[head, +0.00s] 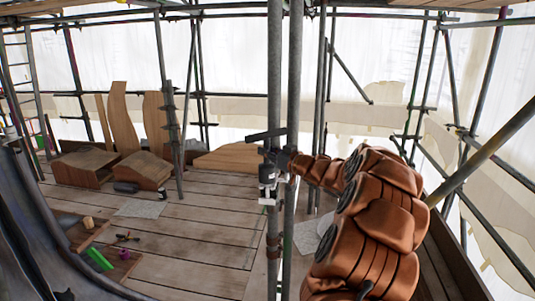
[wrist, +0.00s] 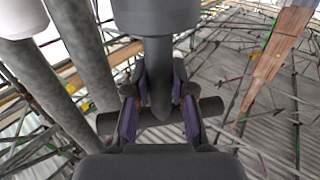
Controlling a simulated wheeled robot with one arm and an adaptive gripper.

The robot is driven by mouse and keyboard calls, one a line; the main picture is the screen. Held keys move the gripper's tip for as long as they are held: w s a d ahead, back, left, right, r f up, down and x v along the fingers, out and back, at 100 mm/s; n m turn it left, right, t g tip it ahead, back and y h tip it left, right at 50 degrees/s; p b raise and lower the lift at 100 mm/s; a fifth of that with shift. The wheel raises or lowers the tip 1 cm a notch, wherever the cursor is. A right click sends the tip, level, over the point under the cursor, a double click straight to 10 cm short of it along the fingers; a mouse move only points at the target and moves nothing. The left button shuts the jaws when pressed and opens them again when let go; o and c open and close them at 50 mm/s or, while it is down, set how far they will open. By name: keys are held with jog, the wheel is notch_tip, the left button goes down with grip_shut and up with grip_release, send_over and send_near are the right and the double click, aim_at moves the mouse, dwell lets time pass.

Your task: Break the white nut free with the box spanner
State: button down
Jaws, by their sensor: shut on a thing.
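My gripper (head: 281,160) is at the end of my copper-coloured arm, close to the upright scaffold tubes in the middle of the head view. In the wrist view its purple-padded fingers (wrist: 158,97) are shut on a dark grey T-shaped tool, which looks like the box spanner (wrist: 205,108). Its bar crosses at the fingers and its stem leads to a thick dark cylinder at the top. A dark bar also shows above the gripper in the head view. I cannot make out the white nut for certain; a small pale part (head: 267,200) sits below the gripper by the tubes.
Upright scaffold tubes (head: 274,75) stand right beside my gripper; two thick tubes (wrist: 85,50) fill the wrist view's left. Wooden boxes (head: 83,166) and curved boards stand at back left. A green block (head: 99,259) lies front left. The plank deck (head: 200,220) between is mostly clear.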

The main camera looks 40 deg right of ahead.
aim_at(268, 132)
jog(key=shift+r, duration=3.35)
